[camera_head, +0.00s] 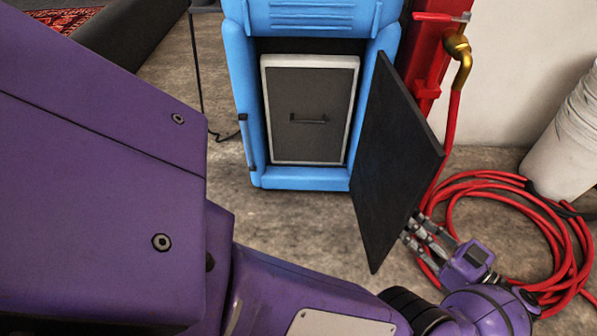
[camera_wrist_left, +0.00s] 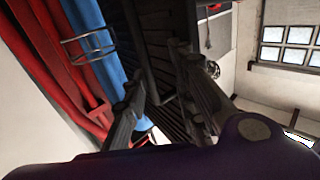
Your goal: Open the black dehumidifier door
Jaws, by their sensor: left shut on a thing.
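The black dehumidifier door (camera_head: 395,165) stands wide open, swung out at the right side of the blue dehumidifier (camera_head: 240,90). A grey panel with a white frame and small black handle (camera_head: 308,100) shows inside the opening. My left gripper (camera_head: 416,232) is at the outer side of the door near its lower free edge, shut on it. In the left wrist view its fingers (camera_wrist_left: 158,78) lie against the dark ribbed door face (camera_wrist_left: 165,25), around what looks like a bar. The exact grip is partly hidden. My right gripper is not in view.
A coiled red hose (camera_head: 500,185) lies on the floor at the right, close to my left gripper. A red post with a brass tap (camera_head: 458,45) stands behind the door.

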